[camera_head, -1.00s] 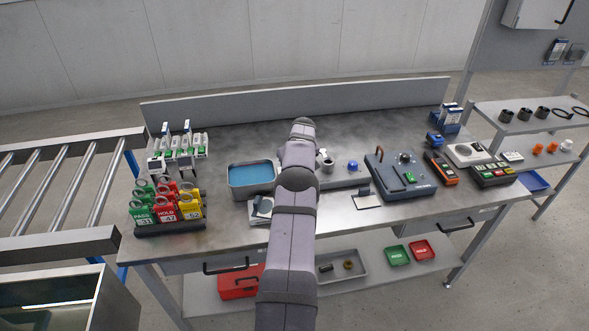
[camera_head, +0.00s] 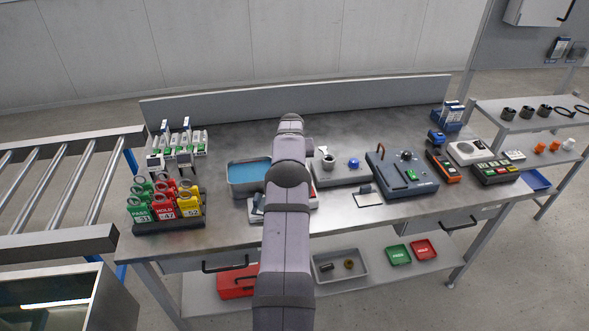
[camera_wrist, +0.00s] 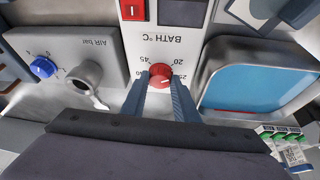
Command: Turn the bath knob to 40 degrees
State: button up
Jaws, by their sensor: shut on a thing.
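The bath knob (camera_wrist: 160,75) is a small red dial on a white panel (camera_wrist: 160,45) labelled "BATH °C", which appears upside down in the wrist view. My gripper (camera_wrist: 160,88) is shut on the knob, with one blue-grey finger on each side of it. A pale pointer mark shows on the knob's face, but its exact reading is too small to tell. Scale numbers, such as 45 and 20, are printed around the knob. In the head view my arm hides the gripper and the knob.
The water bath (camera_wrist: 262,88), a blue-filled basin also in the head view (camera_head: 248,173), stands beside the panel. On the other side is a grey "AIR bar" unit (camera_wrist: 85,40) with a blue knob (camera_wrist: 42,68) and a metal fitting (camera_wrist: 84,78). A red switch (camera_wrist: 133,9) sits above the bath label.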

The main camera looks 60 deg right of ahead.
jog(key=shift+w+m+g+h+b, duration=0.15)
jog(key=shift+m+g, duration=0.25)
jog(key=shift+m, duration=0.6)
jog(key=shift+m+g+h+b, duration=0.15)
jog(key=shift+m+g+b, duration=0.2)
jog(key=shift+m, duration=0.65)
jog(key=o, duration=1.1)
jog(key=shift+a, duration=0.1)
jog(key=shift+c, duration=0.2)
jog(key=shift+r, duration=0.15)
jog(key=b+v, duration=0.2)
jog(key=v, duration=0.5)
